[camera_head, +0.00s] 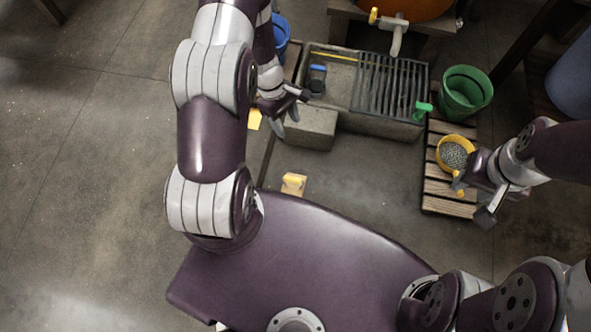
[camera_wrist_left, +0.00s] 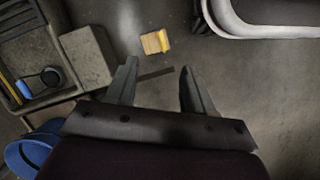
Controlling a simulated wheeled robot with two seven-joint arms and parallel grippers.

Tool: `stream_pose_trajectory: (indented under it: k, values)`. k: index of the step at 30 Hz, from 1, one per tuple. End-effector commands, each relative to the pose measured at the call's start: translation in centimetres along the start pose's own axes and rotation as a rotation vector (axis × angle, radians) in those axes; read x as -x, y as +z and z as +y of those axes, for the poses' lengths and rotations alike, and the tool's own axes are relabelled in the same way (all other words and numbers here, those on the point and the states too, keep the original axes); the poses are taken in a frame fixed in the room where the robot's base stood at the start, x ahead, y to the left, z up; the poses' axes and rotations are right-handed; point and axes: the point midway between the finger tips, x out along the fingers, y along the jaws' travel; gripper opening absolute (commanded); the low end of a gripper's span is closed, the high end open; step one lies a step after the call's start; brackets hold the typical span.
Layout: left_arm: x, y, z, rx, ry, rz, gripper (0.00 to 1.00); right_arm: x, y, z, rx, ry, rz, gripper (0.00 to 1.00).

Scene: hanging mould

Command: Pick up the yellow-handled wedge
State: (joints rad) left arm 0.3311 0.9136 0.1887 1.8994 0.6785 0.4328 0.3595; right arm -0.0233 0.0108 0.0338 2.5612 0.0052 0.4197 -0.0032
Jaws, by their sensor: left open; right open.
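The yellow-handled wedge (camera_head: 293,184) lies on the floor just in front of my base, a small pale wooden block with a yellow strip. It also shows in the left wrist view (camera_wrist_left: 153,42), beyond the fingertips and roughly between them. My left gripper (camera_head: 287,119) is open and empty, above the floor near the concrete block, up the picture from the wedge and apart from it. The left wrist view shows its two fingers (camera_wrist_left: 158,68) spread. My right gripper (camera_head: 470,196) is open near the yellow bucket at the right, far from the wedge.
A concrete trough (camera_head: 340,117) with a dark grate (camera_head: 391,86) stands beyond the wedge, and a concrete block (camera_head: 308,127) is beside it. A wooden pallet (camera_head: 437,188) holds a yellow bucket (camera_head: 442,142) and a green bucket (camera_head: 468,82).

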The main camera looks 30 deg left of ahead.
Motion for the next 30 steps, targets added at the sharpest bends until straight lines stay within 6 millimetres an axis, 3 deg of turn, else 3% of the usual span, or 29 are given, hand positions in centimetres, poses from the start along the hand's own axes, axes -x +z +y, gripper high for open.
stream_pose_trajectory:
  k: [1,3,6,10,15,21,27,30]
  values:
    - [-7.9,-3.2,-0.2,0.113,0.0,-0.029,0.53,-5.9,0.7,0.0,0.0,0.0,0.001,0.43]
    - [-13.1,-5.4,-0.7,0.259,0.005,-0.061,0.53,-8.5,0.9,0.0,0.0,0.0,0.002,0.43]
    - [-17.9,-7.2,-1.3,0.403,0.009,-0.092,0.53,-10.7,1.2,0.0,0.0,0.0,0.002,0.43]
    - [-21.1,-8.1,-1.7,0.485,0.01,-0.11,0.53,-12.0,1.3,0.0,0.0,0.0,0.003,0.43]
    - [-25.1,-7.7,-1.7,0.492,0.008,-0.112,0.53,-14.2,1.6,0.0,0.0,0.0,0.003,0.43]
    - [-27.6,-7.2,-1.6,0.49,0.009,-0.11,0.53,-15.5,1.7,0.0,0.0,0.0,0.002,0.43]
    - [-31.6,-7.2,-2.1,0.489,0.009,-0.11,0.53,-19.0,2.1,0.1,0.0,0.0,0.002,0.43]
    - [-32.5,-6.9,-2.0,0.487,0.01,-0.11,0.53,-19.4,2.2,0.1,0.0,0.0,0.002,0.43]
